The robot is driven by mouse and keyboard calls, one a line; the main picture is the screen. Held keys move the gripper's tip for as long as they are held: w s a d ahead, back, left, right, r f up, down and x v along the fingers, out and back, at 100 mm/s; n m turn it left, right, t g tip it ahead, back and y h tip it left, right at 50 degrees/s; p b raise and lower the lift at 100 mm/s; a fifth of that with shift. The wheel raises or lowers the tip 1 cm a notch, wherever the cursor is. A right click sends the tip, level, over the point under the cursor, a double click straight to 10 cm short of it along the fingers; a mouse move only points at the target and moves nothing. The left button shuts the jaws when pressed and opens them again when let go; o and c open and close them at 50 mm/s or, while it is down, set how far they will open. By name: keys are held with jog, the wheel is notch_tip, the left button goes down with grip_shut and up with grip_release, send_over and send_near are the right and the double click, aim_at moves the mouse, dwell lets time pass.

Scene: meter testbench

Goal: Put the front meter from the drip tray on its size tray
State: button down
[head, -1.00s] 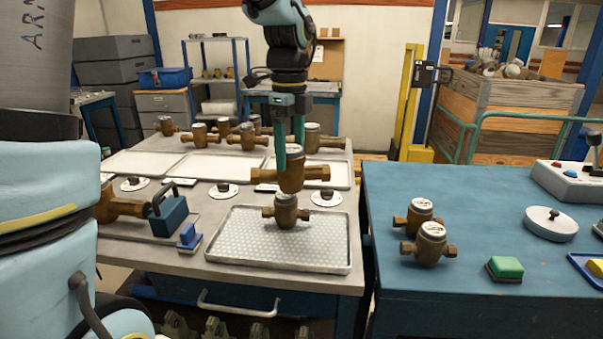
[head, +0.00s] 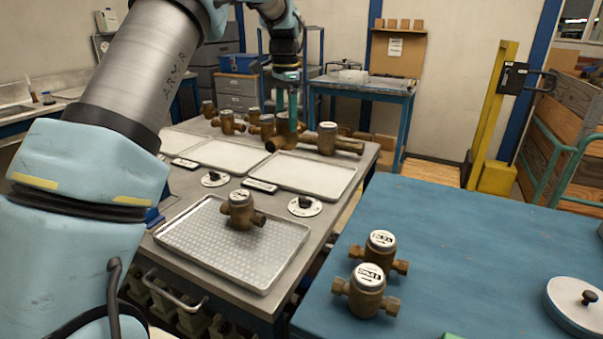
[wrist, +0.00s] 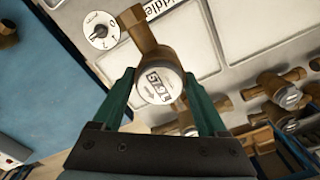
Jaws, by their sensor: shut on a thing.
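My gripper (head: 287,118) is shut on a brass-brown meter (head: 283,136) and holds it up over the back part of the bench. In the wrist view the held meter (wrist: 156,84) sits between the green fingers, its round white label facing the camera. Another meter (head: 240,210) stands on the metal drip tray (head: 200,243) at the bench front. Three white trays lie behind it: left (head: 173,141), middle (head: 222,155) and right (head: 315,177). The held meter appears near the back edge of these trays; its exact height above the bench cannot be told.
Several other meters stand behind the white trays, including a large one (head: 327,139) close to my gripper. Black knobs on round plates (head: 305,206) sit between the drip tray and white trays. Two meters stand on the blue table (head: 450,260) at right.

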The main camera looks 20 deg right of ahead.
aim_at(287, 150)
jog(key=shift+w+f+p, duration=0.15)
jog(key=shift+f+p, duration=1.35)
jog(key=shift+f, duration=3.4)
jog(key=shift+f, duration=0.1)
jog(key=shift+f, duration=0.1)
grip_release()
notch_tip(287, 150, up, 12)
jog(key=b, duration=0.3)
jog(key=s+a+f+n, duration=0.2)
jog(key=a+n, duration=0.2)
jog(key=a, duration=0.6)
jog(key=s+a+f+n, duration=0.2)
jog(key=a+n, duration=0.2)
jog(key=a, duration=0.6)
jog(key=s+a+f+n, duration=0.3)
jog(key=s+a+n, duration=0.1)
jog(key=s+a, duration=0.4)
jog(key=s+a+f+n+t, duration=0.1)
jog(key=s+a+f+n, duration=0.2)
jog(key=s+a, duration=0.4)
jog(key=shift+s+a+f+n+t, duration=0.2)
jog(key=shift+s+a+n+t, duration=0.3)
jog(key=shift+s, duration=0.55)
